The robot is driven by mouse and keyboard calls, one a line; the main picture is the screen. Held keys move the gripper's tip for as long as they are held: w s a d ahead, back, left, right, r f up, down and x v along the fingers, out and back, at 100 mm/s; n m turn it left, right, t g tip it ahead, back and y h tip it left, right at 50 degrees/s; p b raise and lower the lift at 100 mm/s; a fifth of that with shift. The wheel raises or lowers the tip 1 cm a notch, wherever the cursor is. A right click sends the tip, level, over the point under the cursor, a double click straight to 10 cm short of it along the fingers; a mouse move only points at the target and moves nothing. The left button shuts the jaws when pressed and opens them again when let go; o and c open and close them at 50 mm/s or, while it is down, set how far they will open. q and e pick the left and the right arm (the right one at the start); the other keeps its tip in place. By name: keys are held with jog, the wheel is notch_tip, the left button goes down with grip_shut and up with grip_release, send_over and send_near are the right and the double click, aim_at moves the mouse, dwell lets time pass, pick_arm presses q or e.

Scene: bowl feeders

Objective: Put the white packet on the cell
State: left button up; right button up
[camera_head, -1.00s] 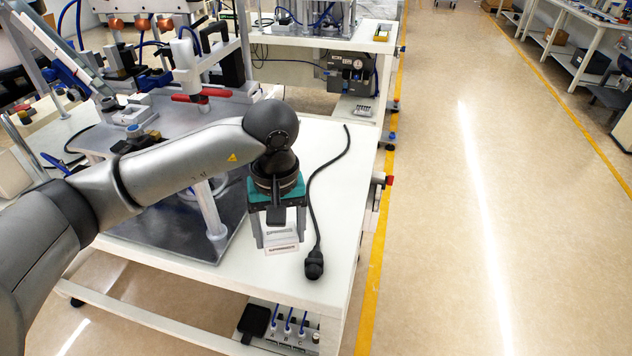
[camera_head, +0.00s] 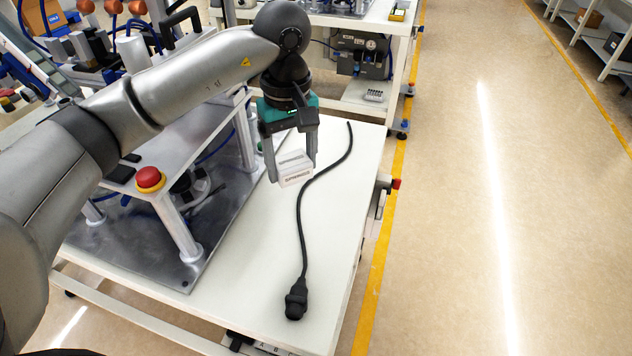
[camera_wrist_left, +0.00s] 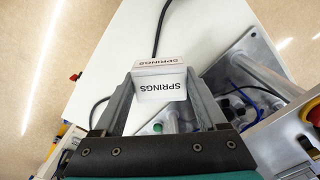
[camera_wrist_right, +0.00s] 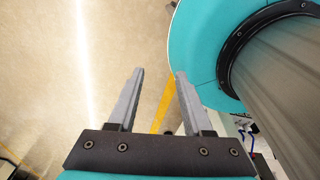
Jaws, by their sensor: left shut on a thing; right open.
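The white packet (camera_head: 295,170), a small box labelled SPRINGS, is between the fingers of my left gripper (camera_head: 291,160). My left gripper is shut on it and holds it above the white table (camera_head: 258,270). In the left wrist view the packet (camera_wrist_left: 160,85) sits between both fingertips, its lettering facing the camera. The cell (camera_head: 205,135), a metal platform on posts with a red stop button, stands to the left of the packet, partly behind my left arm. My right gripper (camera_wrist_right: 155,75) is open and empty over the floor in the right wrist view.
A black cable (camera_head: 302,235) with a thick plug lies along the table, right of the cell. The red mushroom button (camera_head: 149,179) rises from the platform's near corner. Another bench (camera_head: 350,30) stands behind. The table's front middle is clear.

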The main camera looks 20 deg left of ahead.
pick_arm(q)
jog(key=shift+f, duration=0.4)
notch_tip(320, 180, down, 6)
jog(key=b, duration=0.2)
send_over(298, 240)
notch_tip(298, 240, down, 8)
jog(key=shift+r, duration=0.1)
jog(key=shift+f, duration=0.9)
jog(key=shift+f+b, duration=0.35)
jog(key=shift+f, duration=1.35)
pick_arm(e)
jog(key=shift+s+f, duration=0.3)
jog(key=shift+f, duration=0.4)
jog(key=shift+s+f, duration=0.3)
jog(key=shift+f, duration=0.35)
pick_arm(q)
jog(key=shift+f, duration=0.1)
pick_arm(e)
jog(key=shift+f, duration=0.15)
pick_arm(q)
jog(key=o, duration=1.4)
